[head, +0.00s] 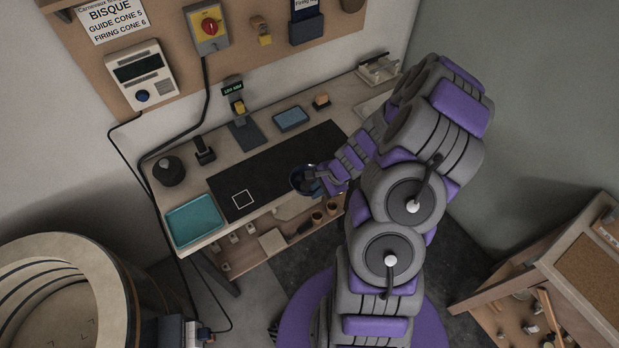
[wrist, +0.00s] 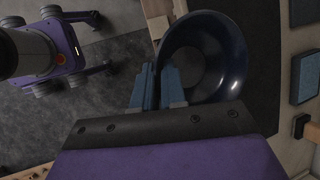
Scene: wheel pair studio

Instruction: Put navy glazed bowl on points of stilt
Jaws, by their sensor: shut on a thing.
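The navy glazed bowl (head: 301,182) shows at the front right edge of the black mat in the head view, partly hidden by my gripper (head: 316,174). In the wrist view the bowl (wrist: 205,58) is a dark, glossy, empty round with its opening facing the camera. My gripper (wrist: 158,74) is shut on the bowl's near-left rim, with its blue fingers at the wall. I cannot tell whether the bowl touches the mat or hangs above it.
The black mat (head: 275,165) on the workbench has a white square outline (head: 243,199) at its left end. A teal tray (head: 194,221) lies left of it. A blue sponge-like block (head: 291,118) and dark stands line the back. A round kiln (head: 60,285) stands at lower left.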

